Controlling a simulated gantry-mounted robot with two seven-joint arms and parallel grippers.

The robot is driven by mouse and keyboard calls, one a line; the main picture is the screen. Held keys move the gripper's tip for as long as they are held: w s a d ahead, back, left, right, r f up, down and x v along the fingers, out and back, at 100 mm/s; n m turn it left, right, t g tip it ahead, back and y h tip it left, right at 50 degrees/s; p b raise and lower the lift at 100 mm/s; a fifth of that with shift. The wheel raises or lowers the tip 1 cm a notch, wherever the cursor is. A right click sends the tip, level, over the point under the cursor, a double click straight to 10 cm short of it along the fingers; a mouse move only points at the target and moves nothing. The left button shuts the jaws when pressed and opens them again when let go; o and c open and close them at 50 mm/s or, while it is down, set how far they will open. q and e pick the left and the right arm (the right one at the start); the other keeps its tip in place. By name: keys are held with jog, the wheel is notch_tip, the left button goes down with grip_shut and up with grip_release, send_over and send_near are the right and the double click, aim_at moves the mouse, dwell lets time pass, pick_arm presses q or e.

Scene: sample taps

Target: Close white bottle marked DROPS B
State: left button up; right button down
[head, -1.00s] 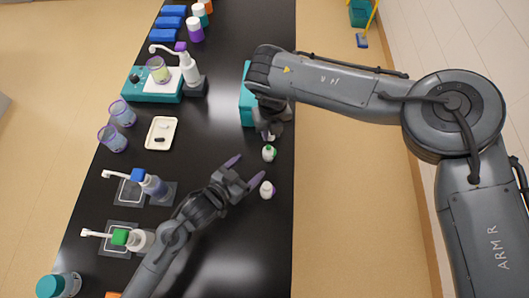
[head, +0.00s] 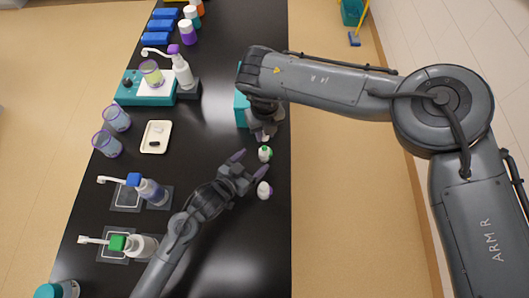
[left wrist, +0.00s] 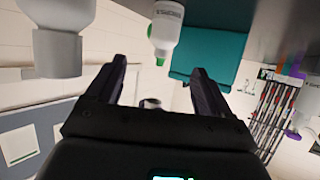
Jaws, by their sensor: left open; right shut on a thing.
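Two small white bottles stand near the table's right edge in the head view: one with a green tip (head: 265,153) and one with a pale top and some purple (head: 264,190). I cannot read which is DROPS B. My left gripper (head: 250,164) is open and empty beside them, the green-tipped bottle just beyond its fingertips. The left wrist view is upside down; the green-tipped bottle (left wrist: 166,28) shows label print too small to read, and the pale-topped bottle (left wrist: 62,40) is close at left. My right gripper (head: 263,133) is shut on a small pale thing, mostly hidden.
A teal box (head: 241,108) stands behind my right gripper. At left are a cream tray (head: 156,136), cups (head: 107,144), and pump bottles with blue (head: 150,190) and green (head: 141,246) parts.

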aim_at(264, 151)
pick_arm(q)
jog(key=x, duration=0.8)
jog(key=shift+r, duration=0.1)
jog(key=shift+c, duration=0.2)
jog(key=shift+s, duration=0.1)
grip_shut()
